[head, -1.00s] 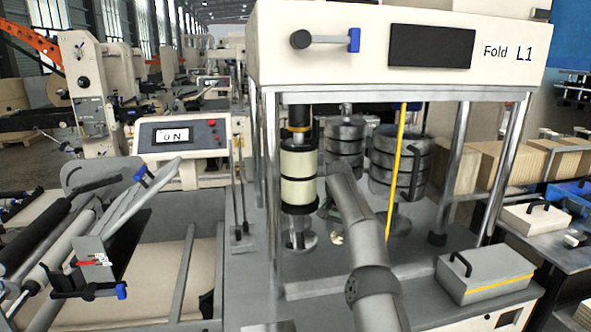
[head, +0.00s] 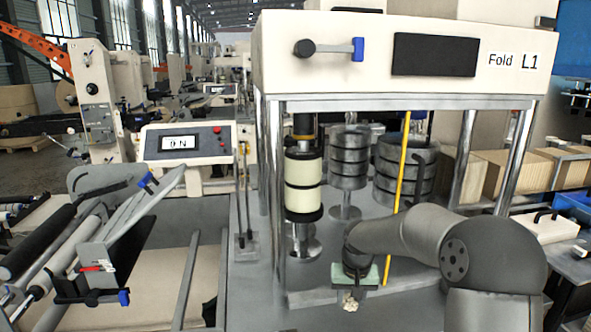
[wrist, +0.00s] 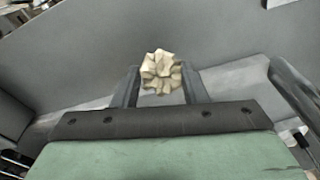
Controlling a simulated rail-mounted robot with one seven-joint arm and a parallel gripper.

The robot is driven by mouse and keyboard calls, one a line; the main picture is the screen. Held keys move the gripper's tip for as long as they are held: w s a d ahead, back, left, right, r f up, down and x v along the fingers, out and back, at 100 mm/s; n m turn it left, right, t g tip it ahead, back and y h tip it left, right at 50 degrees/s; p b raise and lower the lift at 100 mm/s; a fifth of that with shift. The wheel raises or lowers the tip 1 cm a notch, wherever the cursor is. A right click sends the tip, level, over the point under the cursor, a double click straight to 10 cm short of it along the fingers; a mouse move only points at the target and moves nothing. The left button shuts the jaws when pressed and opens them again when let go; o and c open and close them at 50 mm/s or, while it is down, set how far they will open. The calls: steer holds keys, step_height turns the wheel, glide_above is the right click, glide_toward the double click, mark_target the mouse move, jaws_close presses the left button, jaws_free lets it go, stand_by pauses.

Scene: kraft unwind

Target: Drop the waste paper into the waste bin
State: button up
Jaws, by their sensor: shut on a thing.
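The waste paper (head: 351,305) is a small crumpled cream ball held at the end of my gripper (head: 353,294), in front of the frame of the Fold L1 machine. The paper (wrist: 161,72) also shows in the wrist view, between the two dark fingers of my gripper (wrist: 162,82), which is shut on it. The paper is clear of the surfaces around it. I cannot make out a waste bin in either view.
An unwind stand (head: 95,260) is at left, and a display panel (head: 187,142) stands behind.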

steer(key=shift+n, duration=0.4)
steer(key=s+f, duration=0.1)
steer(key=s, duration=0.2)
steer(key=s+f, duration=0.1)
steer(key=s, duration=0.5)
steer(key=shift+s+d+f, duration=0.15)
steer(key=shift+d+f, duration=0.2)
steer(key=shift+f, duration=0.05)
